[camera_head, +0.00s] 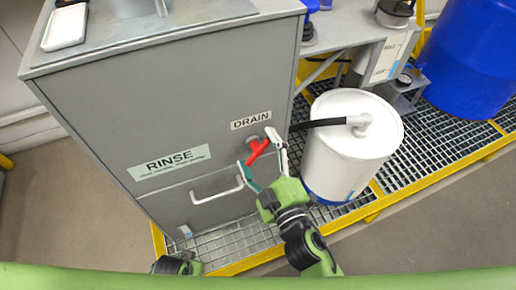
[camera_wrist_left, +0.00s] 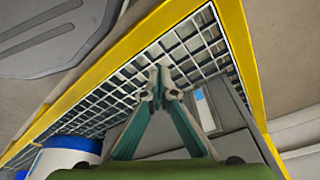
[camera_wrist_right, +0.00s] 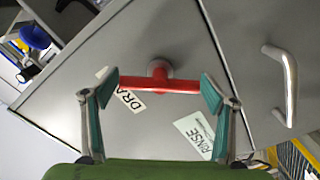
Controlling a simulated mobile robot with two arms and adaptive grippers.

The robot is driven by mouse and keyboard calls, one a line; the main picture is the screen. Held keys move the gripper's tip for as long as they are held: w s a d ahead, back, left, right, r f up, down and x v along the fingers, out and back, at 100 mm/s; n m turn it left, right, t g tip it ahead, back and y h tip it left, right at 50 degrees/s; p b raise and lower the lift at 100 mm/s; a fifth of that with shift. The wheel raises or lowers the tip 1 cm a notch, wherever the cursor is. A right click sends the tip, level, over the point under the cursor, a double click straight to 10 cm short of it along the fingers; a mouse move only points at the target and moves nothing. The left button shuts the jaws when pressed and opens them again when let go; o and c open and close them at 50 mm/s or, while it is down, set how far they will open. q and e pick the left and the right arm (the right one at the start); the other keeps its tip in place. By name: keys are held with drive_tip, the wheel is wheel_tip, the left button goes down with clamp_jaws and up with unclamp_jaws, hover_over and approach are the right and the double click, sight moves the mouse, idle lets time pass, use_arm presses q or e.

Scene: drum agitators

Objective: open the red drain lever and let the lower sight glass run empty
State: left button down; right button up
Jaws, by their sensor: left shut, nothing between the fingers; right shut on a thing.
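The red drain lever (camera_head: 260,148) is on the front of the grey cabinet (camera_head: 150,110), just under the DRAIN label (camera_head: 251,120). In the head view it lies slanted. In the right wrist view the lever (camera_wrist_right: 150,84) crosses between the two fingers of my right gripper (camera_wrist_right: 160,90), which is shut on it end to end. My left gripper (camera_wrist_left: 163,84) is shut and empty above the floor grating in the left wrist view; only a dark part of it shows at the bottom of the head view. I cannot make out a sight glass in any view.
A white drum (camera_head: 345,150) with a black hose stands right of the cabinet. A blue drum (camera_head: 470,50) is at the upper right. A silver handle (camera_head: 217,191) is below the RINSE label (camera_head: 168,164). Yellow-edged grating (camera_head: 240,237) runs along the front.

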use_arm(q)
drive_tip(key=shift+s+f, duration=0.4)
drive_tip(key=shift+f, duration=0.3)
use_arm(e)
drive_tip(key=n, duration=0.3)
drive_tip(key=shift+n, duration=0.4)
use_arm(q)
drive_tip(key=shift+s+a+f+p, duration=0.1)
drive_tip(key=shift+s+f+p, duration=0.1)
drive_tip(key=shift+f+p, duration=0.1)
use_arm(e)
drive_tip(key=n, duration=0.2)
drive_tip(key=shift+n, duration=0.8)
use_arm(q)
drive_tip(key=shift+f, duration=0.1)
drive_tip(key=shift+w, duration=0.15)
use_arm(e)
drive_tip(key=o, duration=1.1)
drive_tip(key=shift+a, duration=0.1)
